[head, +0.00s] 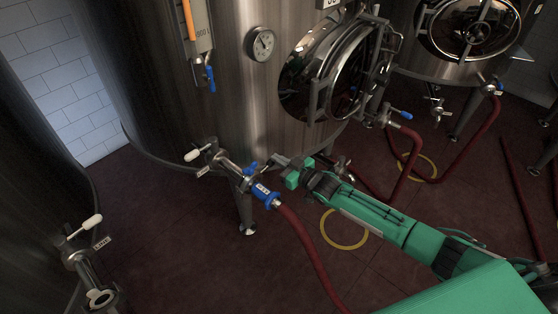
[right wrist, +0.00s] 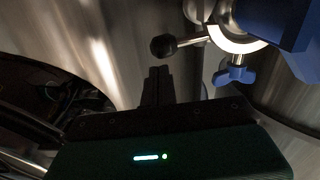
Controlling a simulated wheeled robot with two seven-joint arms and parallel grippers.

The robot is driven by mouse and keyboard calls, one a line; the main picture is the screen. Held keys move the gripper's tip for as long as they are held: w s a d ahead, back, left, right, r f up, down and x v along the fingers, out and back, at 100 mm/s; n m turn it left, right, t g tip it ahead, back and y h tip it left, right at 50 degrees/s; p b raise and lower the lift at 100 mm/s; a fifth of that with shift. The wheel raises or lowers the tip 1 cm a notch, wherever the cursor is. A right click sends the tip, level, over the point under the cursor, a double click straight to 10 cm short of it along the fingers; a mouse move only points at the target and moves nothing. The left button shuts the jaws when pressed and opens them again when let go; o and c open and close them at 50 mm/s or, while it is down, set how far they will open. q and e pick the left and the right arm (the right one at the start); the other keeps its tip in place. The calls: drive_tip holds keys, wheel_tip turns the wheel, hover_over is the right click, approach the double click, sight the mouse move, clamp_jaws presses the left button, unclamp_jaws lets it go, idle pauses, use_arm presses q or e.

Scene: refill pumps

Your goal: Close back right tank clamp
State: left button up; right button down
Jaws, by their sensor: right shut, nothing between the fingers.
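A large steel tank (head: 225,100) fills the middle of the head view, with an outlet pipe (head: 228,165) low on its front. A clamp with a blue wing nut (head: 250,169) sits on the outlet, just above a blue hose coupling (head: 266,195). The wing nut also shows in the right wrist view (right wrist: 234,75), beside a pale clamp ring (right wrist: 238,42) and a lever with a black ball knob (right wrist: 165,46). Whether the clamp is closed is unclear. My right gripper (head: 282,165) is shut and empty, just right of the wing nut. Its dark fingers (right wrist: 157,84) point toward the knob. My left gripper is out of view.
A dark red hose (head: 305,245) runs from the coupling down across the floor. A yellow ring (head: 343,230) lies on the floor. Another tank (head: 455,65) with hoses stands at the back right. A valve with a white handle (head: 84,226) is at the left.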

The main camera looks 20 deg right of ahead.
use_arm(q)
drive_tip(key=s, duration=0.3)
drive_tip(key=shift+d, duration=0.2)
use_arm(e)
drive_tip(key=s+d+r, duration=0.3)
drive_tip(key=s+d, duration=0.2)
drive_tip(key=s, duration=0.4)
drive_tip(key=shift+d+r, duration=0.2)
drive_tip(key=shift+r, duration=0.1)
drive_tip(key=shift+s, duration=0.1)
